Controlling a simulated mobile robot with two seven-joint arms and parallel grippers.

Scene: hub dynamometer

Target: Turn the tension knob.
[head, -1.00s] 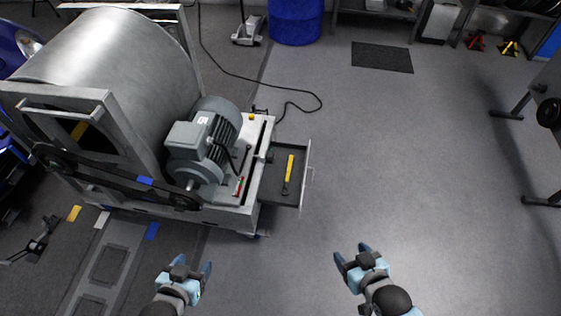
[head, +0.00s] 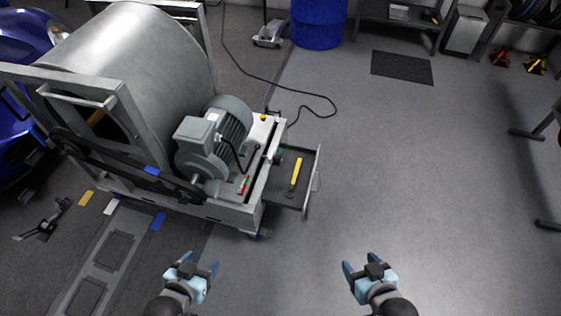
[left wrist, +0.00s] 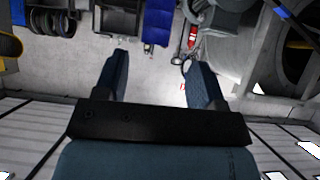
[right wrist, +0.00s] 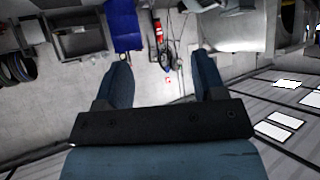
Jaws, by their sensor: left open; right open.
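A small dark round part (head: 278,157) on the right end of the dynamometer's base frame, beside the drawer, may be the tension knob; it is too small to be sure. The grey motor (head: 213,140) sits on that base, left of it. My left gripper (head: 199,262) is open and empty over the floor, below the machine in the head view. My right gripper (head: 362,260) is open and empty further right, over bare floor. Both are well apart from the machine. Neither wrist view clearly shows the knob.
An open drawer (head: 285,196) holding a yellow-handled tool (head: 296,172) sticks out right of the base. The large roller (head: 140,70) stands left. A black cable (head: 300,107) lies on the floor behind. A blue barrel (head: 318,22) is at the back.

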